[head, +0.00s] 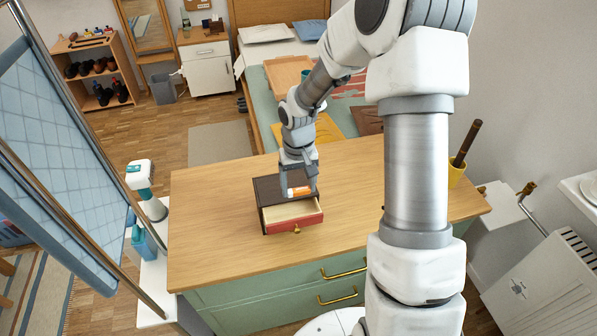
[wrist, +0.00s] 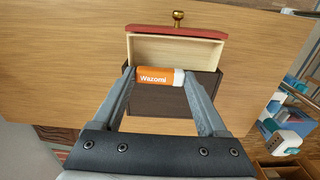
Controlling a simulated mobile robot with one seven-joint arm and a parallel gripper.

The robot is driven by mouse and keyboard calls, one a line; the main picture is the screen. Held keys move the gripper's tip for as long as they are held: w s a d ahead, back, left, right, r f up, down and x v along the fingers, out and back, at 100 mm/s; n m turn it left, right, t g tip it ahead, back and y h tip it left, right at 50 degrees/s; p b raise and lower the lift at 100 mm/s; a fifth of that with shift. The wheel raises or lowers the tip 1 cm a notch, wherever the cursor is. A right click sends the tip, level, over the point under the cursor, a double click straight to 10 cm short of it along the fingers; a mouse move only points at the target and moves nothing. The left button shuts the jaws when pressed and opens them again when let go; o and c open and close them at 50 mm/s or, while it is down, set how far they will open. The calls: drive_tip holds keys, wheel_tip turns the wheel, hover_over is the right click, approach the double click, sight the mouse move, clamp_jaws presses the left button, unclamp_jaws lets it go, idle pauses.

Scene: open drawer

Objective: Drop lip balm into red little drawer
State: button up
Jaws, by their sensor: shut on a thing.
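The lip balm (wrist: 158,77) is an orange tube with a white end, lettered "Wazomi". My gripper (wrist: 157,77) is shut on it, with one finger at each end of the tube. In the head view the lip balm (head: 299,191) shows between the fingertips of my gripper (head: 299,188). The little drawer has a red front (wrist: 178,31), a brass knob and a pale inside (wrist: 190,50). It is pulled out of a dark brown box (wrist: 160,101). In the wrist view the lip balm overlaps the drawer's inner edge near the box front. The drawer's visible inside is empty.
The box stands on a wooden counter top (head: 220,235) with wide clear room around it. A yellow cup (head: 455,175) holding a dark stick stands at the counter's right end. A white shelf with blue bottles (head: 145,240) is at the left.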

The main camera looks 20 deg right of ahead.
drive_tip(key=r+p, duration=0.1)
drive_tip(key=p, duration=0.1)
drive_tip(key=r+p, duration=0.1)
drive_tip(key=p, duration=0.1)
drive_tip(key=shift+s+a+p, duration=0.1)
drive_tip(key=shift+s+p, duration=0.2)
drive_tip(key=shift+p, duration=0.05)
drive_tip(key=p, duration=0.2)
drive_tip(key=shift+s+p, duration=0.3)
drive_tip(key=shift+p, duration=0.05)
drive_tip(key=shift+a+f, duration=0.1)
drive_tip(key=b, duration=0.4)
hover_over(292, 213)
drive_tip(key=s+d, duration=0.1)
drive_tip(key=d, duration=0.1)
drive_tip(key=shift+s+a+f, duration=0.1)
drive_tip(key=shift+a+f, duration=0.05)
drive_tip(key=shift+f, duration=1.4)
drive_tip(key=shift+s+a+f, duration=0.1)
drive_tip(key=shift+f, duration=1.4)
drive_tip(key=o, duration=1.2)
